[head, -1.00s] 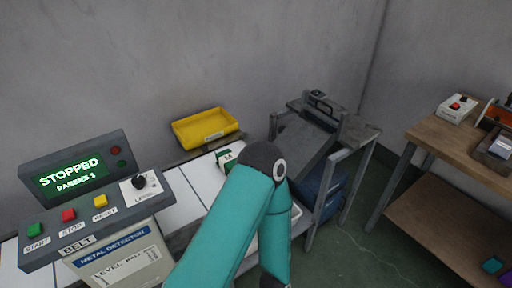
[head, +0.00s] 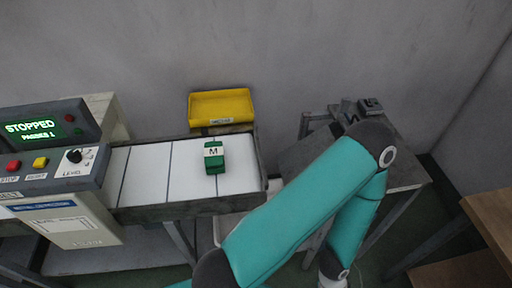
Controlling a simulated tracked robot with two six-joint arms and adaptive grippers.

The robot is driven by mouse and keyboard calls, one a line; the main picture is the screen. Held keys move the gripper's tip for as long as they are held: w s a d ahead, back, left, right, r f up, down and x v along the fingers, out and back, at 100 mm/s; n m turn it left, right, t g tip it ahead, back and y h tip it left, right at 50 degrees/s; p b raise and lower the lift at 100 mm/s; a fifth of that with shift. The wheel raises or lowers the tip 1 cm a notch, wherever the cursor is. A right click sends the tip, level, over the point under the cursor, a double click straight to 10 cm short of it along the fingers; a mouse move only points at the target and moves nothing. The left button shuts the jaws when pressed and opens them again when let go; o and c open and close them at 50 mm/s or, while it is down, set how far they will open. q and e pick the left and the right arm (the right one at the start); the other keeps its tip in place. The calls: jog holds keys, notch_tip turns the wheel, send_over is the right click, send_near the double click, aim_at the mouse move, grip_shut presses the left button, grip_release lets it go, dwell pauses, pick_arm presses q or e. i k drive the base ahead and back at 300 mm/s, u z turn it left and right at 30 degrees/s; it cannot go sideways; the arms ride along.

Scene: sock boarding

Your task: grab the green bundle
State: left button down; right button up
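The green bundle (head: 214,160) has a white band marked "M". It sits on the white belt (head: 147,175) near the belt's right end. One of my teal arms crosses the lower middle and right of the head view, to the right of the bundle and apart from it. That arm's wrist runs down to the bottom edge, and its fingertips are out of the picture. My other arm's gripper is not in view either. Nothing of mine touches the bundle.
A yellow tray (head: 221,107) stands behind the belt. The control panel (head: 50,155) at left reads "STOPPED". A grey stand (head: 405,172) is at right, partly behind my arm. A wooden table (head: 492,226) is at the right edge. The belt left of the bundle is clear.

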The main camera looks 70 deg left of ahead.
aim_at(213, 156)
jog(key=z, duration=0.1)
jog(key=i, duration=1.05)
jog(key=u, duration=0.45)
jog(key=i, duration=0.1)
jog(key=u, duration=2.55)
jog(key=i, duration=0.2)
jog(key=u, duration=1.45)
